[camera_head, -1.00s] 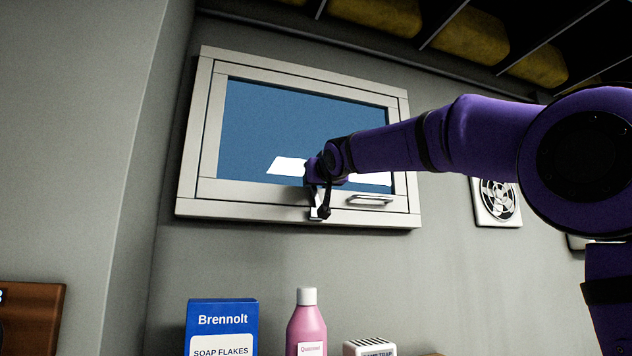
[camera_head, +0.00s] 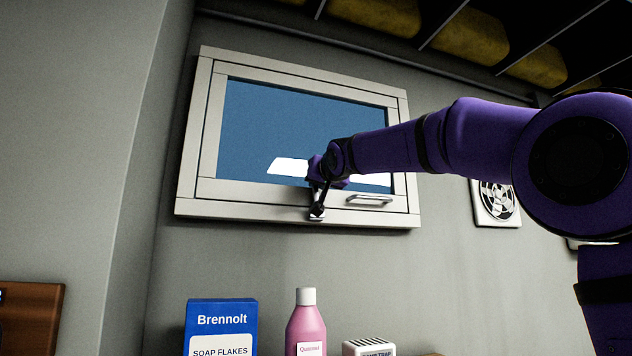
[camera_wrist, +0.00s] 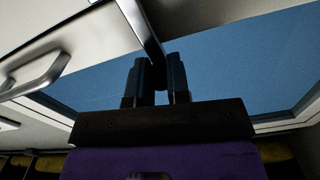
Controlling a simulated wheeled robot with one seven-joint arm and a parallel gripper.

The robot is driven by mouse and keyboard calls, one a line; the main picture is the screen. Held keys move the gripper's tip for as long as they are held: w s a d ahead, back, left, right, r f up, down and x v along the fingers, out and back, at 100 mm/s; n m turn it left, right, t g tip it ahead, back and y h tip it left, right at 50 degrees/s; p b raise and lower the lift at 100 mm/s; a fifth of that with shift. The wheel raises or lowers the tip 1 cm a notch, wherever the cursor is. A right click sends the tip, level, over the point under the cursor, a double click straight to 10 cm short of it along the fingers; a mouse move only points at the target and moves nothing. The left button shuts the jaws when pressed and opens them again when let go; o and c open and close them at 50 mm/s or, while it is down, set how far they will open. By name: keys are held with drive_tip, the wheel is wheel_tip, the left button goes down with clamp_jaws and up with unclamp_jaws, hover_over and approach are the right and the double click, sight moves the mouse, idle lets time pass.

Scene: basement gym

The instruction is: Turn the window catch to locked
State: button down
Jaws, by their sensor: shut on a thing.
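The window (camera_head: 300,125) has a pale frame and blue glass, and hangs on the grey wall. Its catch (camera_head: 316,217) is a small metal piece at the lower frame, mostly hidden behind my fingers in the head view. My gripper (camera_head: 319,205) is at the catch, in front of the bottom rail. The lever's exact angle is hard to judge.
A metal pull handle (camera_head: 369,200) sits on the bottom rail, right of the catch, and also shows in the wrist view (camera_wrist: 38,73). A vent fan (camera_head: 497,203) is on the wall. A blue soap box (camera_head: 221,320) and pink bottle (camera_head: 306,325) stand below.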

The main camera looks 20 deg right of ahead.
drive_tip(key=shift+d+m, duration=0.1)
drive_tip(key=shift+m, duration=0.2)
drive_tip(key=c, duration=1.1)
unclamp_jaws()
drive_tip(key=shift+s, duration=0.15)
drive_tip(key=s, duration=1)
drive_tip(key=shift+s, duration=0.25)
